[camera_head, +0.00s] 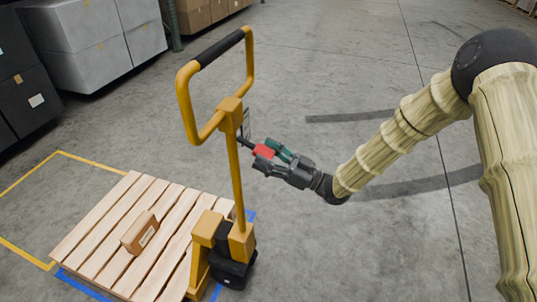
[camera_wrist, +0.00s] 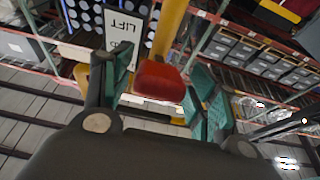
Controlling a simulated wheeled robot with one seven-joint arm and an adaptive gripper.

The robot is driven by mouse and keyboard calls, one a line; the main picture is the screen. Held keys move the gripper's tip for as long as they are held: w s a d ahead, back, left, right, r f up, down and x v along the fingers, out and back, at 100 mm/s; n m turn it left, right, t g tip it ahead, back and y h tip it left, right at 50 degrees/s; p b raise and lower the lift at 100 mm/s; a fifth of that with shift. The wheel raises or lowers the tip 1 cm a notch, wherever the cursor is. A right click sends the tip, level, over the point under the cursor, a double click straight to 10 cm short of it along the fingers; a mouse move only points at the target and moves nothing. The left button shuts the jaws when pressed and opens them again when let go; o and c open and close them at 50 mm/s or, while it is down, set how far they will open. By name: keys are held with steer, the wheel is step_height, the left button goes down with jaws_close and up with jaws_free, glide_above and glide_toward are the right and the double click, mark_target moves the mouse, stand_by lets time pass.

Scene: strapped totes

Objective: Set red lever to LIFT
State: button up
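The red lever (camera_head: 263,151) sticks out to the right from the yellow pallet jack's handle post (camera_head: 237,185), just below the handle loop. My gripper (camera_head: 271,157) reaches in from the right at the lever's end. In the wrist view the red lever knob (camera_wrist: 160,80) lies between the green finger pads of my gripper (camera_wrist: 165,92). The fingers stand apart on either side of it, and firm contact cannot be made out. A white label reading LIFT (camera_wrist: 125,27) shows behind the left finger. Its lower lettering is partly hidden.
The pallet jack stands at a wooden pallet (camera_head: 118,225) carrying a small brown box (camera_head: 139,233). The handle loop (camera_head: 183,95) rises above the lever. Grey and black totes (camera_head: 75,25) stand at the back left. The floor behind and to the right is mostly clear.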

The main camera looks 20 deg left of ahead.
steer(key=shift+r, duration=0.1)
steer(key=shift+d, duration=0.1)
steer(key=v, duration=1.2)
stand_by(0.4)
